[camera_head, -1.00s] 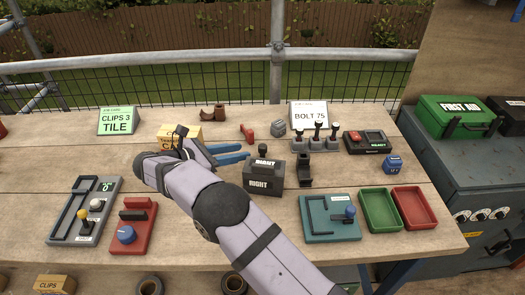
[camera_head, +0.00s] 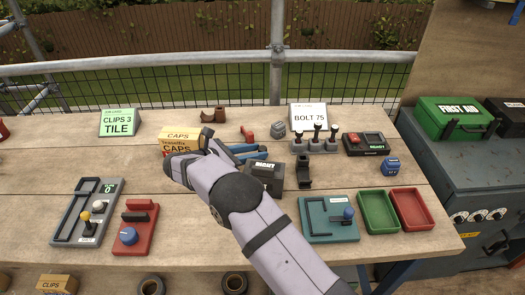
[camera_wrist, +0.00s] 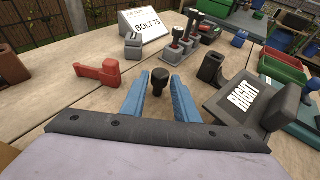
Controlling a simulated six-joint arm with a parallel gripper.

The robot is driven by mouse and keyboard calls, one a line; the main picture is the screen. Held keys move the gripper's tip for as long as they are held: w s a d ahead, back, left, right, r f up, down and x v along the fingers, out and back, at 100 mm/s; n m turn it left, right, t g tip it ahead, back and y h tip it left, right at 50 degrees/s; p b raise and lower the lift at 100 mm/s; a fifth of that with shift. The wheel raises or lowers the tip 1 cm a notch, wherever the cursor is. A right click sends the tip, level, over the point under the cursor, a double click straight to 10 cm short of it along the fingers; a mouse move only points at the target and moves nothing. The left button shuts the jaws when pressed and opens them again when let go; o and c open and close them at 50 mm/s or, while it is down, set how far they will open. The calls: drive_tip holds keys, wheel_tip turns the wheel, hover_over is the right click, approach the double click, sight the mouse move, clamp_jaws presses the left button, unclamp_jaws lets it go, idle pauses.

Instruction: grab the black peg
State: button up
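The black peg (camera_wrist: 158,82) stands upright in the wrist view, with a rounded head and a narrower stem. My gripper (camera_wrist: 159,88) has two blue fingers, one on each side of the peg. They are apart, and narrow gaps seem to show between them and the peg. In the head view my gripper (camera_head: 258,151) reaches in from the front, its blue fingers pointing right, at the peg's place behind the dark box. There the peg is small and hard to make out.
A dark box marked RIGHT (camera_wrist: 243,96) stands close right of the fingers, with a black holder (camera_wrist: 211,67) beyond it. A red latch-like piece (camera_wrist: 98,74) lies to the left. The CAPS box (camera_head: 180,138) is behind my wrist. Bare wood lies around the peg.

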drive_tip(key=shift+w+d+f, duration=0.1)
drive_tip(key=shift+w+d, duration=0.05)
drive_tip(key=shift+d, duration=0.05)
drive_tip(key=c, duration=0.7)
wheel_tip(320, 180, up, 10)
drive_tip(key=shift+b, duration=0.4)
